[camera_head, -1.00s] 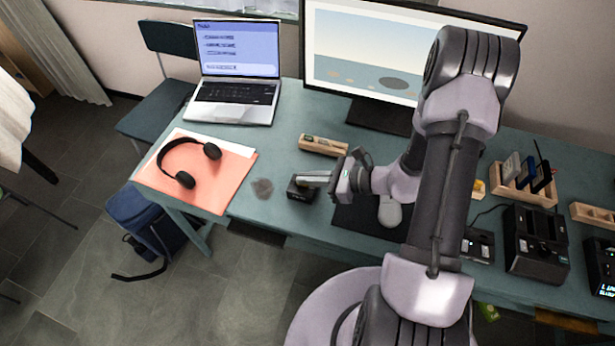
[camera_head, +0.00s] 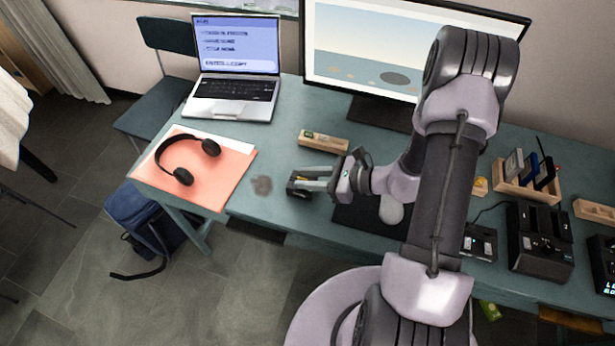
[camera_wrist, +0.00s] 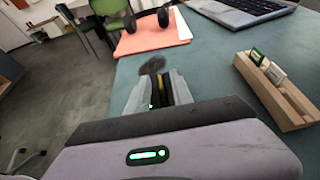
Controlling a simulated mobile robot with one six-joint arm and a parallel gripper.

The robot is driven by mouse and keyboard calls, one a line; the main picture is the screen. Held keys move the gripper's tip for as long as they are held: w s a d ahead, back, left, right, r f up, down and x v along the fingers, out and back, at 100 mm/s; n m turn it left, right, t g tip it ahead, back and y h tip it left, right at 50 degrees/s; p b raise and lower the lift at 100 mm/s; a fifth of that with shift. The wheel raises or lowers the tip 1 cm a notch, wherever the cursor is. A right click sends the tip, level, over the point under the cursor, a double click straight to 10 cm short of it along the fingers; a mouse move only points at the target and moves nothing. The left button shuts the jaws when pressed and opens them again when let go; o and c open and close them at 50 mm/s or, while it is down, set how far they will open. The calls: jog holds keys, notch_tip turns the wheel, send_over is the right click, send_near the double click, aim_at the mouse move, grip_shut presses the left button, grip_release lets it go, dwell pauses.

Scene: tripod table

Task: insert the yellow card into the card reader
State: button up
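The card reader (camera_head: 292,191) is a small black box on the teal table, left of my arm in the head view. My gripper (camera_head: 301,180) is at the reader, with its two fingers apart. A small yellow piece, apparently the yellow card (camera_head: 299,179), shows between the fingertips at the reader. In the wrist view my gripper (camera_wrist: 160,88) also has its fingers spread, with a yellow sliver (camera_wrist: 161,84) in the dark gap between them. The fingers hide most of the card and reader, so I cannot tell how deep the card sits.
A wooden holder (camera_head: 322,142) with small cards stands just behind the reader. An orange folder (camera_head: 232,170) with black headphones (camera_head: 176,176) lies left, a laptop (camera_head: 232,98) behind. A monitor (camera_head: 365,60), card rack (camera_head: 518,190) and black devices (camera_head: 538,240) stand to the right.

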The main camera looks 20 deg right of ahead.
jog(key=p+v, duration=0.5)
jog(key=v, duration=1.2)
jog(key=shift+s+d, duration=0.2)
jog(key=s+a+r+n+g+h, duration=0.1)
jog(key=s+a+r+n+h, duration=0.3)
jog(key=a+r+n, duration=0.5)
jog(key=s+a+r+n+g+h, duration=0.1)
jog(key=s+a+r+n+h, duration=0.3)
jog(key=a+r+n, duration=0.5)
notch_tip(320, 180, up, 8)
jog(key=n, duration=0.2)
jog(key=shift+s+f+n+h, duration=0.15)
jog(key=shift+s+n+h, duration=0.2)
jog(key=shift+n+h, duration=0.05)
